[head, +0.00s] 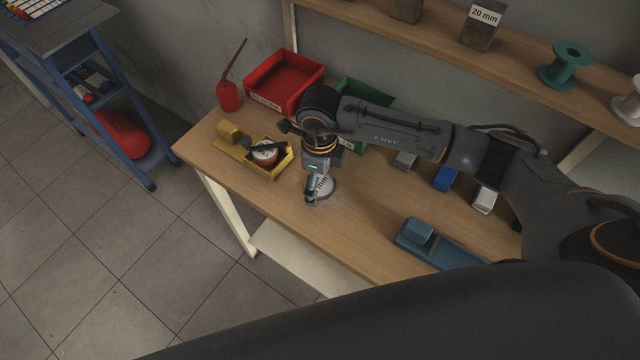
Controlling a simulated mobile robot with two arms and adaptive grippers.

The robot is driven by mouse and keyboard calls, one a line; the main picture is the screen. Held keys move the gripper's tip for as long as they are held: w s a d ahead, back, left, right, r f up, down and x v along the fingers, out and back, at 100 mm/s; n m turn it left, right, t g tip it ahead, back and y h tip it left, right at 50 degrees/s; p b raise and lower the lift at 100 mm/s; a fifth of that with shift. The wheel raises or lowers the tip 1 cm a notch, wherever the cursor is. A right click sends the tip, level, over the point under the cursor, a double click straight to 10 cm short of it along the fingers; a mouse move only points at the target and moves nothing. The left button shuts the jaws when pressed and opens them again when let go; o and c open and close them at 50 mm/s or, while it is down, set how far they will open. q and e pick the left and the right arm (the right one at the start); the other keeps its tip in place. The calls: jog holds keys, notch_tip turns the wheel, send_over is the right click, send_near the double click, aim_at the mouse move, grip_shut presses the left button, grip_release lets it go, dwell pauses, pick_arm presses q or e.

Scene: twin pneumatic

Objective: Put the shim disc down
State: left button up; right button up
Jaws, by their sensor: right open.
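The shim disc (324,187) is a flat grey round piece with dark "mm" lettering. It appears to lie on the wooden workbench (290,215), near its front edge. My right gripper (312,194) points down at the disc's left side with its fingers apart. The fingers overlap the disc in the picture, and I cannot tell whether they touch it. Part of the disc's left edge is hidden behind them. My left gripper is not in view.
A yellow tray (283,168) with a round item stands left of my gripper. Behind are a red bin (268,98), a partly hidden green bin (375,93) and a red oil can (228,97). A blue tool (440,247) lies front right. Small blocks (446,178) sit behind it.

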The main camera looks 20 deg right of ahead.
jog(key=c, duration=1.3)
jog(key=shift+c, duration=0.2)
jog(key=shift+r, duration=0.1)
